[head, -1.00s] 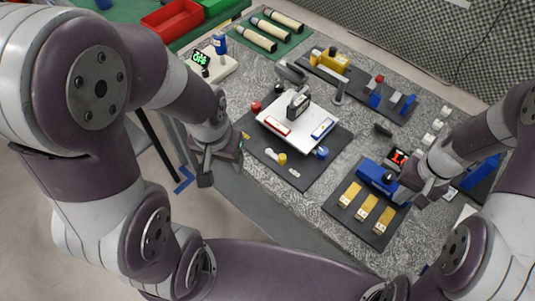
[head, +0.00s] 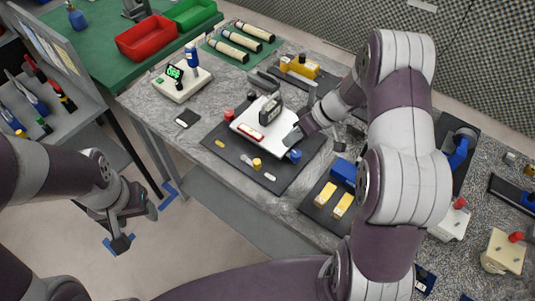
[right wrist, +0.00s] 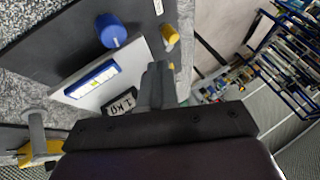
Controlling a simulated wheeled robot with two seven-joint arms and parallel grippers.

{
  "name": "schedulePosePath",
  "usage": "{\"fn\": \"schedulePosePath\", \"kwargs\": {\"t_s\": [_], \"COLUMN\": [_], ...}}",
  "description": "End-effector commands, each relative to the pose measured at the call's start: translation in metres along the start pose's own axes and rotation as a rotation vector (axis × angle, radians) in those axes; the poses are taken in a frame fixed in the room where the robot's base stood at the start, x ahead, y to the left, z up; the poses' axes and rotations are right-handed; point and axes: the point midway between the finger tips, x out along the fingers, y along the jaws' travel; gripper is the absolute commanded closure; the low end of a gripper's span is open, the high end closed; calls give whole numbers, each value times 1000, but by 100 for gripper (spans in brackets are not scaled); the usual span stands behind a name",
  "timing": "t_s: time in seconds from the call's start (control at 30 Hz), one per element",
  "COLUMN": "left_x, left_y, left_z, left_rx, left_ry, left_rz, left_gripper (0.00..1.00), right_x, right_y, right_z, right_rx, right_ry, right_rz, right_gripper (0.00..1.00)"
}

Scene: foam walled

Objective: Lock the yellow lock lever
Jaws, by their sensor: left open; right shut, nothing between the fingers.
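The yellow lock lever (head: 257,163) shows as a small yellow knob beside a pale bar on the dark base plate, in front of the white plate (head: 266,132). It also shows in the right wrist view (right wrist: 170,38), beyond my fingers. My right gripper (head: 293,136) is shut and empty over the right side of the white plate, near the blue knob (head: 295,155) and apart from the yellow lever. The blue handle is mostly hidden by it in the head view but shows in the right wrist view (right wrist: 90,82). My left gripper (head: 128,226) is open and empty, off the table's front-left side.
A blue block (head: 343,172) and yellow blocks (head: 325,194) lie to the right. A digital box (head: 181,82) stands behind left.

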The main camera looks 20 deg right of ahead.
Motion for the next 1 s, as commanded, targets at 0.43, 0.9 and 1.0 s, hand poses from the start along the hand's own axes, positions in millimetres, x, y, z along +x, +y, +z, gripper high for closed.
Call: {"fn": "schedulePosePath", "kwargs": {"t_s": [0.43, 0.9, 1.0], "left_x": [-15, -24, -24], "left_y": [0, 0, 0], "left_z": [-2, -3, -3], "left_rx": [0, 0, 0], "left_ry": [0, 0, 0], "left_rz": [0, 0, 0], "left_gripper": [40, 40, 40], "right_x": [50, 100, 100], "right_y": [-2, 0, 0], "right_z": [0, 0, 0], "right_rx": [2, 2, 2], "right_ry": [-5, -2, -1], "right_rz": [-3, 1, 1], "right_gripper": [100, 100, 100]}}
